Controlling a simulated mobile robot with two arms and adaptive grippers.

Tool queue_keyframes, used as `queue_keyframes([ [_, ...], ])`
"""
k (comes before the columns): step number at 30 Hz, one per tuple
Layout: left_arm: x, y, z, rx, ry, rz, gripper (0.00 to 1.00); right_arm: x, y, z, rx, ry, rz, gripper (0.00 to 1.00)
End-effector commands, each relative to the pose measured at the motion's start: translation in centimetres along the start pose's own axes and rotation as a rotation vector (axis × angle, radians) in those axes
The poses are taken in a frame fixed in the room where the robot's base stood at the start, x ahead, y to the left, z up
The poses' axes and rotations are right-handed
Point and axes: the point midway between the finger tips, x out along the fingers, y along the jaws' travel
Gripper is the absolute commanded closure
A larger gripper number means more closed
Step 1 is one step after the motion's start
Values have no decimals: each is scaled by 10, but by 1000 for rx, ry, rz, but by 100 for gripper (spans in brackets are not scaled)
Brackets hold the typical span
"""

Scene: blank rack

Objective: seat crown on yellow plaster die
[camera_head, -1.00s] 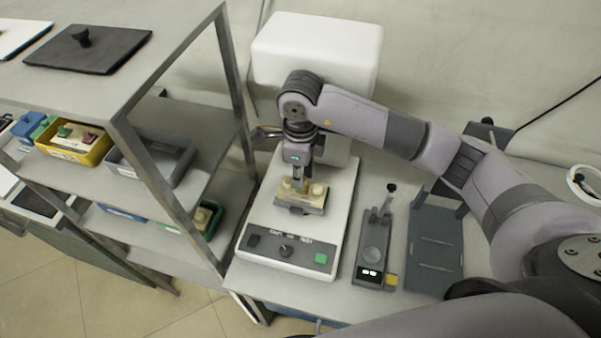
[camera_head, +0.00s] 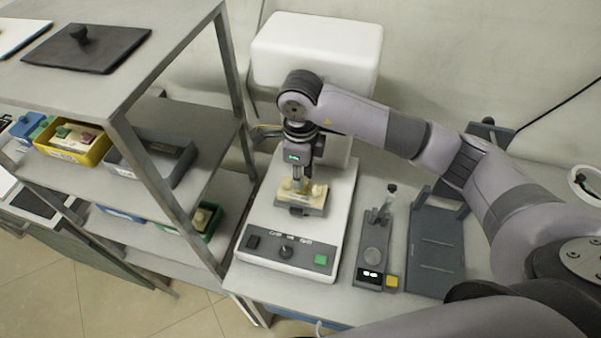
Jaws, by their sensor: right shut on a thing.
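My right gripper (camera_head: 297,180) points down over the white machine's platform. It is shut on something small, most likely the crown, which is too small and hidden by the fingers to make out. Directly below is a cream-yellow plaster die (camera_head: 314,196) on a dark holder (camera_head: 300,210) on the platform. The fingertips are at the top of the die; I cannot tell whether the held thing touches it. My left gripper is not in view.
The white machine (camera_head: 318,50) has a front panel with a green button (camera_head: 320,259). To its right are a small grey device (camera_head: 374,255) and a dark grey stand (camera_head: 436,250). A metal rack at left holds a yellow bin (camera_head: 100,150), a grey bin (camera_head: 175,170) and a green bin (camera_head: 214,222).

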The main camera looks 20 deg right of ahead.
Motion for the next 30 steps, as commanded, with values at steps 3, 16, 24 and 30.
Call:
queue_keyframes([
  [3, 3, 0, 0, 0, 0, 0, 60, 4, 0, 0, 0, 0, 0, 90],
  [16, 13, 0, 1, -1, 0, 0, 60, 14, 0, 0, 1, 0, 0, 90],
  [24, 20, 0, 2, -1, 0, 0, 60, 21, 0, 0, 1, 0, 0, 90],
  [30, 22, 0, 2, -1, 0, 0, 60, 24, 0, 0, 1, 0, 1, 77],
])
